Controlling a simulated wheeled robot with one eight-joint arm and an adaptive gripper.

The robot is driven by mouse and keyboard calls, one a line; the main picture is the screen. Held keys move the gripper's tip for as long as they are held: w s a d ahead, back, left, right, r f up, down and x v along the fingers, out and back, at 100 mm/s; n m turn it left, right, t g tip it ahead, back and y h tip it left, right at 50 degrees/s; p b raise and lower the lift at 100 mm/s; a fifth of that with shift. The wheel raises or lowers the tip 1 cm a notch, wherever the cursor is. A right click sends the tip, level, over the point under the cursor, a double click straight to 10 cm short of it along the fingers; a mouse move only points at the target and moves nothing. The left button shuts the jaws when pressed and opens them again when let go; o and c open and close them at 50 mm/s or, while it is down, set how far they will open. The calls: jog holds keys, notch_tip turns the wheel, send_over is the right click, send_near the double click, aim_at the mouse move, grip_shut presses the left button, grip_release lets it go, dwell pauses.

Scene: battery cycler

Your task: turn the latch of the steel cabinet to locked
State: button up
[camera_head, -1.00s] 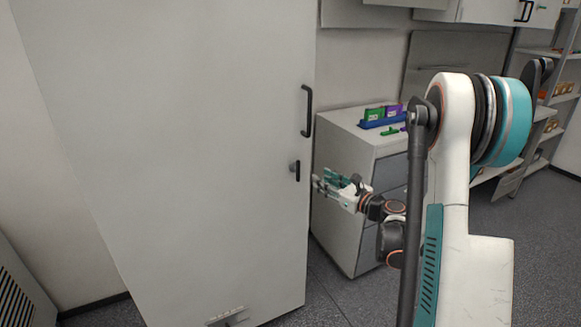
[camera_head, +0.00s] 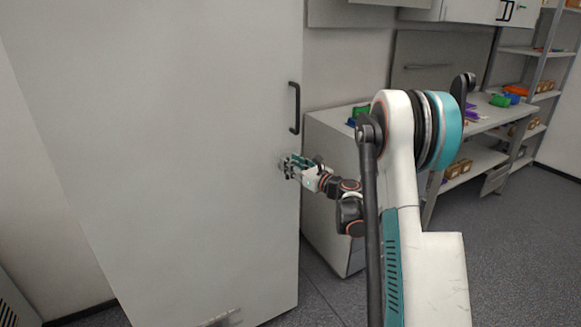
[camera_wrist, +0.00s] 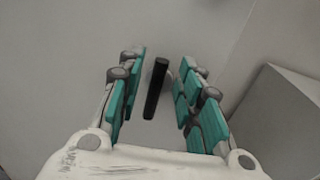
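The steel cabinet (camera_head: 170,150) is tall and pale grey, and its door is shut. Its latch (camera_wrist: 156,88) is a small dark bar that stands nearly upright, tilted slightly, between my fingers in the wrist view. In the head view my gripper hides the latch. My gripper (camera_head: 287,165) is at the door's right edge, below the dark door handle (camera_head: 294,108). In the wrist view my gripper (camera_wrist: 160,85) is open, with teal-padded fingers on both sides of the latch and a visible gap on each side.
A grey drawer cabinet (camera_head: 322,205) stands just right of the steel cabinet, close to my arm. Behind it a workbench (camera_head: 505,115) and shelves (camera_head: 540,100) hold coloured bins and boxes. The floor (camera_head: 520,235) at the right is clear.

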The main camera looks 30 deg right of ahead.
jog(key=shift+w+a, duration=0.15)
jog(key=shift+w, duration=0.4)
grip_shut()
